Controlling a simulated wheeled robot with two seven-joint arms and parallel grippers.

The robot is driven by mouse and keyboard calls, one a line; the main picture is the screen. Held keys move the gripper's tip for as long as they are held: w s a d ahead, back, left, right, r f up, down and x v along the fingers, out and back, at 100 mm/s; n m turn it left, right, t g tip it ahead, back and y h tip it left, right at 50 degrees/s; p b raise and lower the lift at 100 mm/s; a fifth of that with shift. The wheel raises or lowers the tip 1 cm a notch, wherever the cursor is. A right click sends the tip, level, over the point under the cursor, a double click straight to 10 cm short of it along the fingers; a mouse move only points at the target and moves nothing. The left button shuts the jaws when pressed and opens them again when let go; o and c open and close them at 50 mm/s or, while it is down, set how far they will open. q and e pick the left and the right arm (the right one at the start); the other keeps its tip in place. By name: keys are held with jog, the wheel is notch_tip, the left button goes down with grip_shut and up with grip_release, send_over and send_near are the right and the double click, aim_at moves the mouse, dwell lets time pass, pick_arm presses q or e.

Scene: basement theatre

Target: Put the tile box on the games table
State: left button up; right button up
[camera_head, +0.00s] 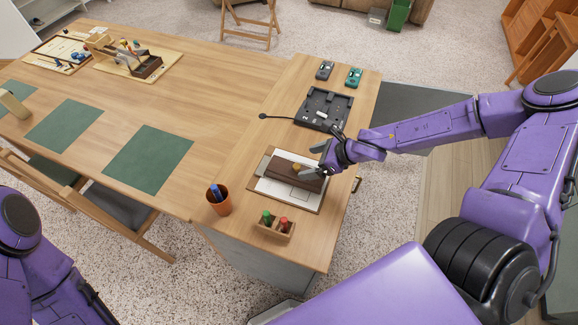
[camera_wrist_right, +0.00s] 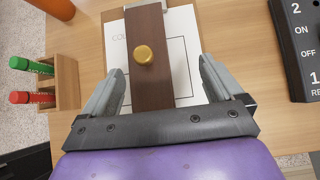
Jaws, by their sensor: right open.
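The tile box, a dark brown wooden box (camera_head: 290,170) with a round gold knob, lies on a clipboard with white paper on the right-hand desk section. In the right wrist view the tile box (camera_wrist_right: 147,75) runs lengthwise between the fingers. My right gripper (camera_head: 314,160) is open at the box; its fingers (camera_wrist_right: 160,80) stand on either side, with a gap showing at each side. The games table appears to be the large wooden table (camera_head: 215,85) with green mats, left of the desk section. My left arm shows at lower left; its gripper is out of view.
The clipboard (camera_head: 262,193) lies under the box. An orange pen cup (camera_head: 219,204) and a wooden marker holder (camera_head: 272,231) stand near it. A black device (camera_head: 323,108) lies behind. Wooden game sets (camera_head: 130,58) stand at far left. Bare wood lies between.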

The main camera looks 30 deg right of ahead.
aim_at(293, 170)
jog(key=shift+a+f+b, duration=0.25)
jog(key=shift+f, duration=0.25)
jog(key=shift+a+f+b, duration=0.2)
jog(key=shift+f, duration=0.3)
jog(key=shift+s+a+r+b, duration=0.15)
jog(key=shift+s+a+b, duration=0.25)
jog(key=shift+s+a, duration=0.1)
jog(key=shift+a+f+t+b, duration=0.2)
jog(key=shift+f+t+b, duration=0.1)
jog(key=b+x, duration=0.1)
jog(key=x, duration=0.1)
jog(key=b+x, duration=0.1)
jog(key=x, duration=0.2)
jog(key=shift+w, duration=0.5)
jog(key=shift+w+a, duration=0.15)
jog(key=shift+s+r, duration=0.3)
jog(key=shift+w+f, duration=0.1)
jog(key=c, duration=1.2)
pick_arm(q)
jog(key=f, duration=0.1)
jog(key=s+f, duration=0.1)
jog(key=f, duration=0.1)
jog(key=s+f, duration=0.1)
jog(key=f, duration=0.1)
jog(key=shift+s, duration=0.15)
pick_arm(e)
jog(key=shift+c, duration=0.8)
